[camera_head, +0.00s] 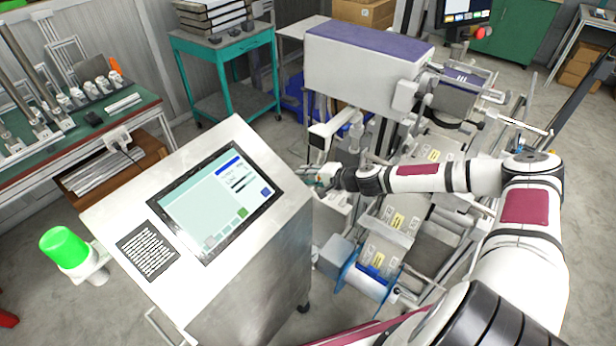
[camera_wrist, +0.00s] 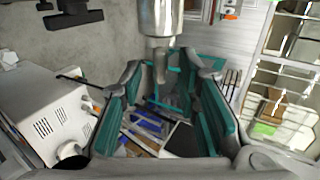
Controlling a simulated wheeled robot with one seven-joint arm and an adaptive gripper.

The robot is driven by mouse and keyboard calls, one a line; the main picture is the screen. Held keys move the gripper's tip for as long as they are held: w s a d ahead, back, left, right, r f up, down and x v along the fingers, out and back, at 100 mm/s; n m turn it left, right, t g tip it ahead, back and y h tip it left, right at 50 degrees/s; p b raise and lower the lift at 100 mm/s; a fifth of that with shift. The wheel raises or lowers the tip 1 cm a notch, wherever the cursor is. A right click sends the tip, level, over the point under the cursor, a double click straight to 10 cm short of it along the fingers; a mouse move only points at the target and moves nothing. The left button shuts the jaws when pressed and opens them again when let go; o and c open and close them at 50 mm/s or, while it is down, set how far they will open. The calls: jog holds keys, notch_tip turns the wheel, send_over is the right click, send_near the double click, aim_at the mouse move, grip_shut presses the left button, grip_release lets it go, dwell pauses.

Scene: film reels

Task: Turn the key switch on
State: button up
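My gripper (camera_head: 325,175) is by the right edge of the control console (camera_head: 226,128), in front of the machine. It is small in the head view. In the wrist view my gripper (camera_wrist: 162,108) has its two teal-padded fingers spread apart, with nothing clearly held between them. A shiny metal cylinder (camera_wrist: 160,17) with a grey piece below it shows ahead of the fingers, at the top middle. I cannot tell whether this is the key switch. No key switch can be clearly made out in the head view.
The console bears a lit touch screen (camera_head: 217,201). A green lamp (camera_head: 64,247) stands at its left. A machine with a white, purple-topped housing (camera_head: 360,66) stands behind my arm. A teal cart (camera_head: 224,52) and a workbench (camera_head: 134,99) are at the back left.

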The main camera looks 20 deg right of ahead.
jog(key=v, duration=1.2)
dwell(0.3)
jog(key=shift+s+a, duration=0.1)
